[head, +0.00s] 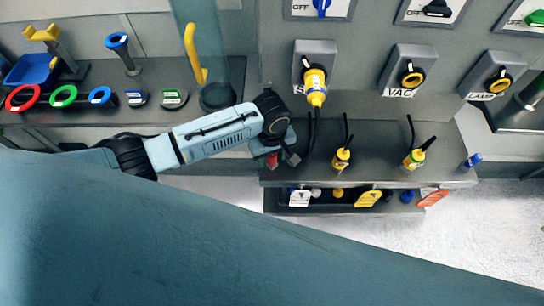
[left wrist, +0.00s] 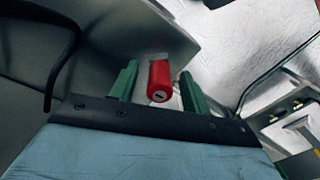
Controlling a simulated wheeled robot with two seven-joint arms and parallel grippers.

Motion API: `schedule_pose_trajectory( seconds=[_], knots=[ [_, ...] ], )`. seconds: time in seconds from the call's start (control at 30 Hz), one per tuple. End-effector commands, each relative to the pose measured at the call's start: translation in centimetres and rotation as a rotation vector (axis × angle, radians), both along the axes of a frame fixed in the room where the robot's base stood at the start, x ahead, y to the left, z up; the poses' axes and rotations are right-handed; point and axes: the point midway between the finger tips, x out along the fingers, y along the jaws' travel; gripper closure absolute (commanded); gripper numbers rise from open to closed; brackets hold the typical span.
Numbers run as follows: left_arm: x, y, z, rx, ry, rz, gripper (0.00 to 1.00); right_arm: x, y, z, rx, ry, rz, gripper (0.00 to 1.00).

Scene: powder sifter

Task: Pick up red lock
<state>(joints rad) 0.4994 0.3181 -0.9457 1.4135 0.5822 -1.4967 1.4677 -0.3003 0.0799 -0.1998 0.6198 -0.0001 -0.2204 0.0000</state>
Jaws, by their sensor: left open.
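The red lock (left wrist: 160,80) shows in the left wrist view as a small red cylinder with a keyhole slot on its near end. It also shows as a bit of red in the head view (head: 272,161), partly hidden by my gripper, at the left end of the lower shelf. My left gripper (left wrist: 157,88) is open, with one green finger on each side of the lock. A gap shows beside the lock, so the fingers do not appear shut on it. In the head view the left gripper (head: 278,159) is at the shelf's left end. My right gripper is not in view.
The grey shelf (head: 375,180) also holds yellow plugs (head: 341,158) with black cables and a blue item (head: 473,160). Tags hang below its front edge, including a white one (head: 299,198). A left counter (head: 190,75) holds coloured rings and a yellow handle (head: 194,55).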

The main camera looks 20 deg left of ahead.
Motion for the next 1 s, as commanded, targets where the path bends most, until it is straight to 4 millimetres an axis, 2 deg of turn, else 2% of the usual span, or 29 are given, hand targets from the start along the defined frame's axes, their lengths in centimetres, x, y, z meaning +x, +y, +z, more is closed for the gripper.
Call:
schedule_pose_trajectory(
  seconds=[0.03, 0.4, 0.7, 0.77, 1.0],
  knots=[
    [0.0, 0.0, 0.0, 0.000, 0.000, 0.000, 0.54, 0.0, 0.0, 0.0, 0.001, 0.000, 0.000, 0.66],
    [0.0, 0.0, 0.0, 0.000, 0.000, 0.000, 1.00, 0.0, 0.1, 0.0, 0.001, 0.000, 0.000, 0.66],
    [0.0, 0.0, 0.7, -0.001, -0.001, 0.000, 1.00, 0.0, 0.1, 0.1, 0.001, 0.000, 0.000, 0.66],
    [0.0, -0.1, 1.5, -0.002, -0.002, -0.001, 1.00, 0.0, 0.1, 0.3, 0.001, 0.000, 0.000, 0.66],
    [0.1, -0.1, 6.4, -0.004, -0.003, 0.000, 1.00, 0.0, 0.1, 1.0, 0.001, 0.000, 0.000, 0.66]
  ],
)
